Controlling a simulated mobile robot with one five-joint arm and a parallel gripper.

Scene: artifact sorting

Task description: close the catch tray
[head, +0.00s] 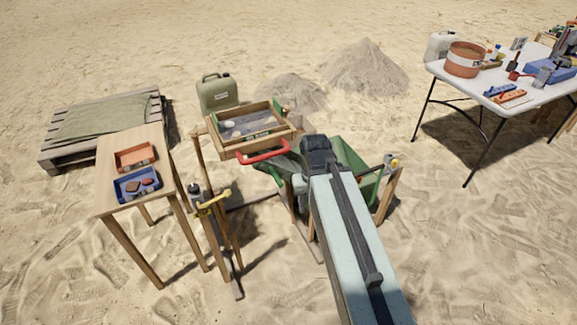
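A wooden sieve box (214,136) with a dark mesh stands on a wooden frame in the middle of the head view. Several small pieces lie in it. A red handle (262,156) sticks out at its front. A green barrow-like container (347,152) sits below and to the right of the box, partly behind my arm. I cannot tell for certain which of these parts is the catch tray. My arm reaches up from the bottom right, and its dark end joint is just right of the red handle.
A small wooden table (122,150) at the left holds an orange tray (121,168) and a blue tray (124,197). A yellow-handled tool (213,200) and a dark bottle (194,193) are by the frame's front. A white table (440,70) with tools stands at the upper right.

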